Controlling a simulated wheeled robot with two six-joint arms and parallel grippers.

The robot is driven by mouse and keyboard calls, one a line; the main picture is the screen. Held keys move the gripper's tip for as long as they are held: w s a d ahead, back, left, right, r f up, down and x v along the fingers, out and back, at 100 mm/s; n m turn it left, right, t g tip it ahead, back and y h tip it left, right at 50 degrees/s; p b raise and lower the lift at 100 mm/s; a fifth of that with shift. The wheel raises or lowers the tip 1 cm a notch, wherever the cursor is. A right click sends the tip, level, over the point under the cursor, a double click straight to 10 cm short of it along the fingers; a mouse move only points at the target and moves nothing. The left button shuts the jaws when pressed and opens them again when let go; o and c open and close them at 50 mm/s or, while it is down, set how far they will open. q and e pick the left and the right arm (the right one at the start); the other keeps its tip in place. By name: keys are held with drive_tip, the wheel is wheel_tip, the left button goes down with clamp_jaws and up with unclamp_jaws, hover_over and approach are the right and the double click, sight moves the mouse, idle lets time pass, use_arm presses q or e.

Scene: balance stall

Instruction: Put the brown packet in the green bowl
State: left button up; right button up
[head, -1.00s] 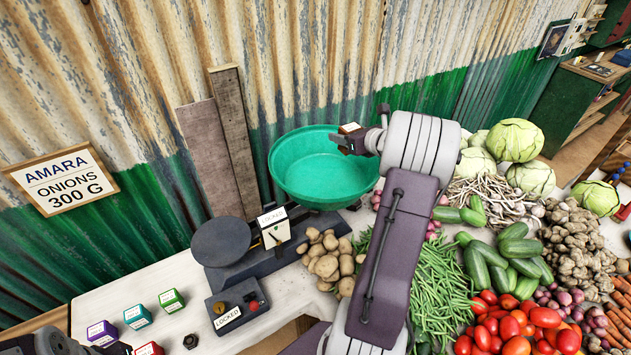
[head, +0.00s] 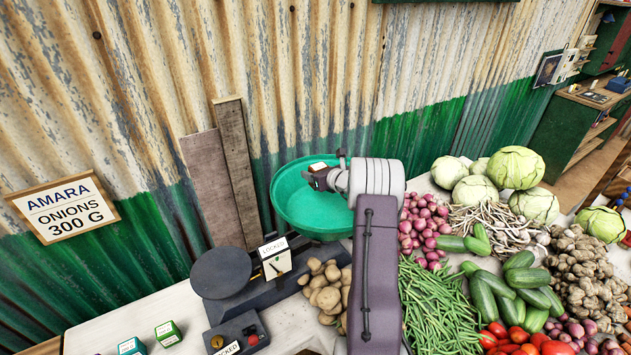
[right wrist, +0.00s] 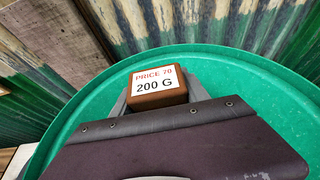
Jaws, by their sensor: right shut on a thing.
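The brown packet (right wrist: 158,94), labelled "PRICE 70" and "200 G", is between the fingers of my right gripper (right wrist: 156,108) in the right wrist view. My right gripper (head: 313,179) is shut on it and holds it over the green bowl (head: 290,203) in the head view. The packet's brown and white top (head: 318,167) shows there beside the fingers. The bowl's rim (right wrist: 225,55) curves around the packet in the right wrist view. My arm hides the right part of the bowl. My left gripper is not in view.
Potatoes (head: 327,285), onions (head: 424,228) and beans (head: 445,305) lie nearby. Planks (head: 215,180) lean on the corrugated wall behind.

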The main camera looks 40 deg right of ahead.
wheel_tip(320, 180, down, 4)
drive_tip(key=shift+s+r+p, duration=0.15)
drive_tip(key=shift+r+p, duration=0.1)
drive_tip(key=shift+p, duration=0.2)
drive_tip(key=shift+f, duration=0.2)
drive_tip(key=shift+f+b, duration=0.15)
drive_tip(key=shift+b, duration=0.2)
drive_tip(key=shift+f+b, duration=0.45)
drive_tip(key=shift+b, duration=0.2)
drive_tip(key=o, duration=1.6)
drive_tip(key=shift+c, duration=0.2)
drive_tip(key=shift+r, duration=0.15)
